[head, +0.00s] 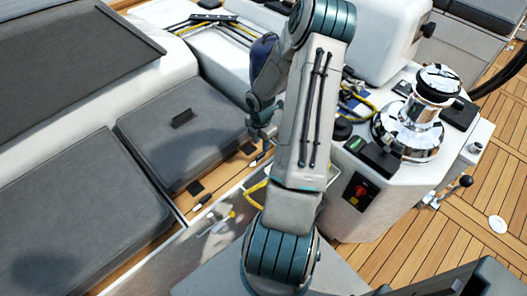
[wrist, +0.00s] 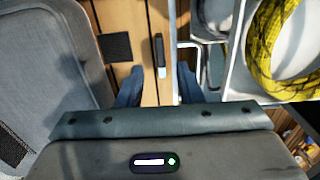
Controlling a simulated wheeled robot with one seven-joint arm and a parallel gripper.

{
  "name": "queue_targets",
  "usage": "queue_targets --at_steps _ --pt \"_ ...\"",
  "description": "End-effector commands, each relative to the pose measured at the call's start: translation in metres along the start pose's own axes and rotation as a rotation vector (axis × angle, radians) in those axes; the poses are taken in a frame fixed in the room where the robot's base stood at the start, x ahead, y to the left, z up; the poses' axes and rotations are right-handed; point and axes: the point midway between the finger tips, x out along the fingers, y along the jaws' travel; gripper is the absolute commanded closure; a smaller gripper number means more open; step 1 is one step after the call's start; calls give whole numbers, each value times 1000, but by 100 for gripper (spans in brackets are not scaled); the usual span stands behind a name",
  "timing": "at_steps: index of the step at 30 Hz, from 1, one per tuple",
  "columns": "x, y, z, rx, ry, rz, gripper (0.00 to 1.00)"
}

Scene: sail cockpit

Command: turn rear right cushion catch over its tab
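The grey rear cushion (head: 165,135) lies on the bench, and its edge also shows in the wrist view (wrist: 45,50). A dark square tab (wrist: 116,46) sticks out from the cushion onto the wood; it also shows in the head view (head: 248,148). The catch (wrist: 160,50), a slim black piece with a pale end, lies on the wood beside the tab, apart from it. In the head view the catch (head: 258,159) is below my gripper (head: 263,136). My gripper's blue fingers (wrist: 159,75) are open, one on each side of the catch in the wrist view.
A second tab (head: 195,188) and catch (head: 202,202) sit farther left along the same edge. An open locker with coiled yellow rope (wrist: 268,45) is right of the catch. A winch (head: 412,125) stands on the white console at right.

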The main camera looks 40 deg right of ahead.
Motion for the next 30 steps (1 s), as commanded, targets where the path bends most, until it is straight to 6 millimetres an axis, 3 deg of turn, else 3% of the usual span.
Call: queue_targets --at_steps 3,9,23,26,27,29,30 --pt "28 1 -2 -4 2 -2 67" --pt "56 2 -3 -5 1 -2 67" --pt "68 2 -2 -4 -1 0 67" --pt "67 2 -2 -4 -1 0 95" --pt "67 2 -2 -4 -1 0 100" --pt "67 2 -2 -4 -1 1 100" --pt "68 -2 24 15 0 6 100"
